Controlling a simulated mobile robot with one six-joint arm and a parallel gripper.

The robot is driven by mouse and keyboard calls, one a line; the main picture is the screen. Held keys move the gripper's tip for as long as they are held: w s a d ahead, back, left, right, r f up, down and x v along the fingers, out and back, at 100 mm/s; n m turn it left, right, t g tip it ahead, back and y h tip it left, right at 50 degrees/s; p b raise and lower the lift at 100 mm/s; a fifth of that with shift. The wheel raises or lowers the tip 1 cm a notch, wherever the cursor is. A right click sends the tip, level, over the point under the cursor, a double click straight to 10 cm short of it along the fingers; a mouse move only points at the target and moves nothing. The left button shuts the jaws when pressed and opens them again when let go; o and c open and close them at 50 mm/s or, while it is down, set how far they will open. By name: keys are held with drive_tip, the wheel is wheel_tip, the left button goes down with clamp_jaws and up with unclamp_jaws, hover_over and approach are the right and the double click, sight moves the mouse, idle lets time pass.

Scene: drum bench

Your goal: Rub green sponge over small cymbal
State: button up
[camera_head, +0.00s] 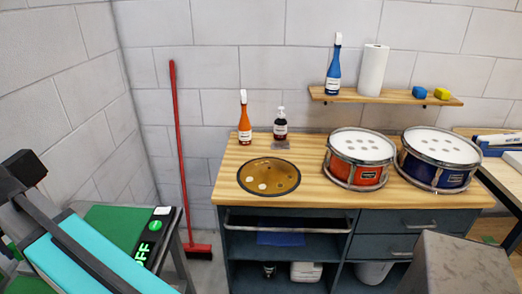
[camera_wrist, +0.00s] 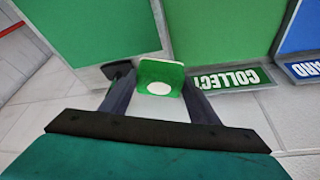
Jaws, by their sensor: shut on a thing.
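My gripper (camera_wrist: 156,82) shows in the wrist view, shut on the green sponge (camera_wrist: 163,70). The sponge sits between the two dark fingers and has a white round patch on its near face. The small cymbal (camera_head: 268,177) is a brown-gold disc with a dark rim and several pale spots, lying on the wooden bench top in the head view. The cymbal is not in the wrist view. In the head view my arm is at the lower left, well apart from the cymbal, and I cannot make out the sponge there.
A wall shelf (camera_head: 385,98) is above. A green panel marked COLLECT (camera_wrist: 220,40) lies beyond my gripper.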

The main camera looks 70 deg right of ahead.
drive_tip(key=s+d+m+g+h+p, duration=0.1)
drive_tip(key=s+d+m, duration=0.35)
drive_tip(key=d, duration=0.85)
drive_tip(key=s+d+m+g+h+p, duration=0.1)
drive_tip(key=s+d+m+g+h, duration=0.1)
drive_tip(key=d+m, duration=0.8)
drive_tip(key=s+d+m+g+h+p, duration=0.1)
drive_tip(key=s+d+m, duration=0.25)
drive_tip(key=d, duration=1.25)
drive_tip(key=s+d+m+g+y+p, duration=0.1)
drive_tip(key=s+d+m+g+y, duration=0.1)
drive_tip(key=s+d+m, duration=0.6)
drive_tip(key=s+d+m+g+y+p, duration=0.1)
drive_tip(key=s+d+m, duration=0.8)
drive_tip(key=s+d, duration=1)
drive_tip(key=s+g+y, duration=0.1)
drive_tip(key=s, duration=0.5)
drive_tip(key=shift+s+d+r+m+g+p, duration=0.2)
drive_tip(key=shift+s+r+m+g+p, duration=0.1)
drive_tip(key=shift+g, duration=0.1)
drive_tip(key=shift+f, duration=0.2)
drive_tip(key=shift+f+b, duration=0.9)
drive_tip(key=shift+f, duration=1)
drive_tip(key=shift+w, duration=0.1)
